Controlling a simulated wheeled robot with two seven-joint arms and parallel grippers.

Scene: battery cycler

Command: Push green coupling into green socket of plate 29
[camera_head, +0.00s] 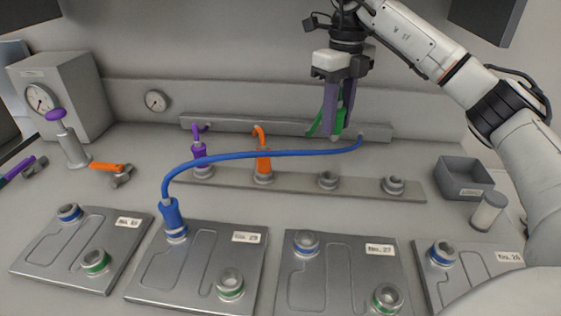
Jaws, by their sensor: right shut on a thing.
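My right gripper (340,105) is shut on the green coupling (339,122), high over the back of the bench, near the rear rail. The fingers partly hide the coupling; a green hose (316,124) shows beside it. The second plate from the left (150,291) has a label that seems to read No. 29, too small to be sure. Its green-ringed socket (230,284) is empty, at the front right of the plate. A blue coupling (171,214) stands on its blue-ringed socket (177,234). My left gripper is not in view.
A blue hose (265,154) arches across to the rear rail (225,126). Purple (199,155) and orange (263,161) couplings stand on a holder strip (298,186). Other plates lie left (58,247) and right (340,285). A grey bin (464,175) and a small jar (488,211) stand right.

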